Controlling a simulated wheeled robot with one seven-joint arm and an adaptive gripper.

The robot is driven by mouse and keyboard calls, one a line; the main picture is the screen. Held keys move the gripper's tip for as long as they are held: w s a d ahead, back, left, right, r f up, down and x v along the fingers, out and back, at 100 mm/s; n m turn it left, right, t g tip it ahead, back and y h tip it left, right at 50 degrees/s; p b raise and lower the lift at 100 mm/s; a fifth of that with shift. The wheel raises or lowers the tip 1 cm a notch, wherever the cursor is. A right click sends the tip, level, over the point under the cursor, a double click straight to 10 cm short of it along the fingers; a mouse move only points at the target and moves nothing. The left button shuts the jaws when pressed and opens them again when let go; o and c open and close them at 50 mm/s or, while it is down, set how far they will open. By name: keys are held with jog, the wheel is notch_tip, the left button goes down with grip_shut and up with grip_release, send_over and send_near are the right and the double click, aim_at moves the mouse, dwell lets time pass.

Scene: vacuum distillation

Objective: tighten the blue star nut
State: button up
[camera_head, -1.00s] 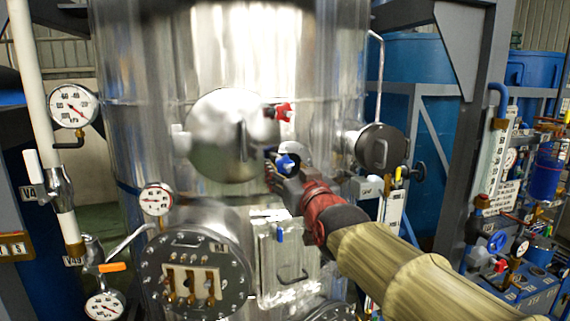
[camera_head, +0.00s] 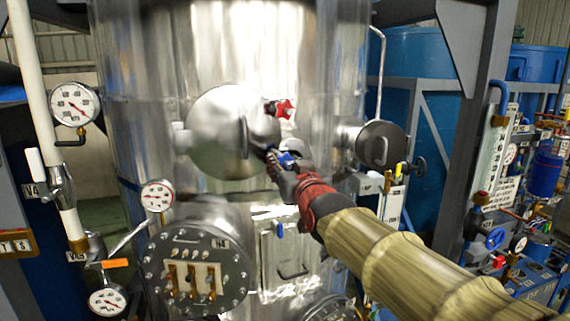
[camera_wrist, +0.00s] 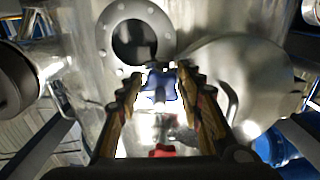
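The blue star nut (camera_head: 288,158) is on the front of the steel vessel, just right of a large round cover, and my gripper partly hides it in the head view. In the wrist view the blue star nut (camera_wrist: 163,84) lies between my two fingertips. My gripper (camera_wrist: 160,80) is open, with one finger on each side of the nut. I cannot tell whether either finger touches it. My gripper also shows in the head view (camera_head: 273,164), reaching in from the lower right.
A red star nut (camera_head: 284,110) sits just above the blue one. The round cover (camera_head: 215,140) is close on the left and a smaller round cover (camera_head: 381,146) is to the right. A hatch with a handle (camera_head: 285,262) and a flanged port (camera_head: 197,265) are below.

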jog(key=c, duration=0.5)
jog(key=shift+m+b, duration=0.6)
jog(key=shift+b, duration=0.55)
jog(key=shift+c, duration=0.2)
jog(key=o, duration=1.2)
jog(key=shift+c, duration=0.2)
jog(key=v, duration=1.2)
